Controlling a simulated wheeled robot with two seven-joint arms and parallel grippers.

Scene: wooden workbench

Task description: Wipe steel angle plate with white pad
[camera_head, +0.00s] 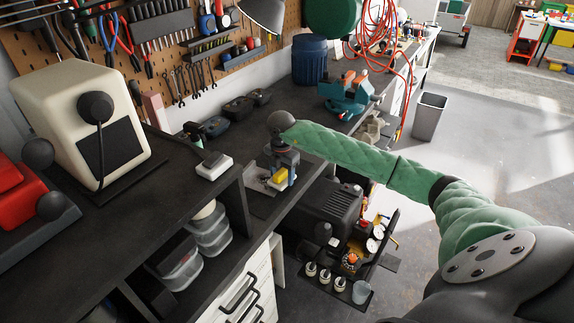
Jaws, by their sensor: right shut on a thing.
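My right gripper (281,177) is at the inner end of my green-sleeved arm, low over the dark workbench near its front edge. It is shut on a small pad with a yellow top and a pale edge, which I take for the white pad (277,183); the fingers hide part of it. I cannot tell whether pad and plate touch. My left gripper is not in view.
A white block on a dark base (214,166) lies left of the gripper. A cream machine (85,105) stands further left. A teal vise (346,95) and a blue drum (309,60) are behind. Below the bench front are clear bins (209,232) and a black case (322,207).

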